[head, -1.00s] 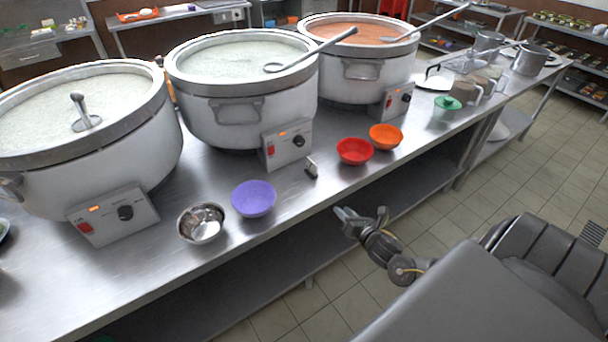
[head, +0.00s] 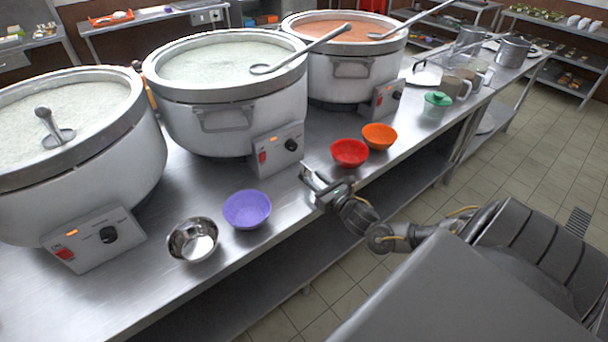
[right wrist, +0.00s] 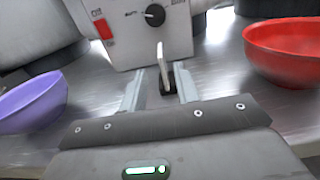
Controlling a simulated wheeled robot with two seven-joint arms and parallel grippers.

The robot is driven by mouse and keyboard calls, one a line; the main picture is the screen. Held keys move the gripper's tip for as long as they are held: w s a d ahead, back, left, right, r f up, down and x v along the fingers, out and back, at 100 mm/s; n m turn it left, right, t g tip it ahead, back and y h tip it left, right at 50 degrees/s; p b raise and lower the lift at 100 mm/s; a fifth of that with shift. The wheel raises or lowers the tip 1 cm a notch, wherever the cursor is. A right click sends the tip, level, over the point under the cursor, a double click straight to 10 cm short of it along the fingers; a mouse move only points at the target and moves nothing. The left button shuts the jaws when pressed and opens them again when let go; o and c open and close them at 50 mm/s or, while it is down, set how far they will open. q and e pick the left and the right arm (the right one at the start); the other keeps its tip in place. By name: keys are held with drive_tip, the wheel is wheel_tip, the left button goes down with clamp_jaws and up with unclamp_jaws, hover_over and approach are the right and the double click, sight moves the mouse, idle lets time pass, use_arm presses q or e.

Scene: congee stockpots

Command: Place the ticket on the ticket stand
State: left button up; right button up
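A small dark block with a thin pale upright piece (right wrist: 160,55) stands on the steel counter in front of the middle pot's control box. It looks like the ticket stand or the ticket in it; I cannot tell which. My right gripper (head: 310,175) is over the counter's front edge there. In the right wrist view its two fingers (right wrist: 161,80) are apart, with the small piece between or just beyond them; contact is not clear. In the head view the gripper largely hides this piece. No other ticket is clearly seen. My left gripper is out of view.
A red bowl (head: 349,152) and an orange bowl (head: 379,136) sit right of the gripper. A purple bowl (head: 247,209) and a steel bowl (head: 193,239) sit to its left. The middle pot (head: 228,120) and its control box (head: 278,150) stand close behind.

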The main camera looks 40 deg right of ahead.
sight(305, 169)
drive_tip(key=shift+w, duration=0.4)
drive_tip(key=shift+r, duration=0.15)
drive_tip(key=w, duration=0.3)
drive_tip(key=w+p, duration=0.1)
drive_tip(key=w, duration=0.1)
drive_tip(key=shift+d, duration=0.25)
clamp_jaws()
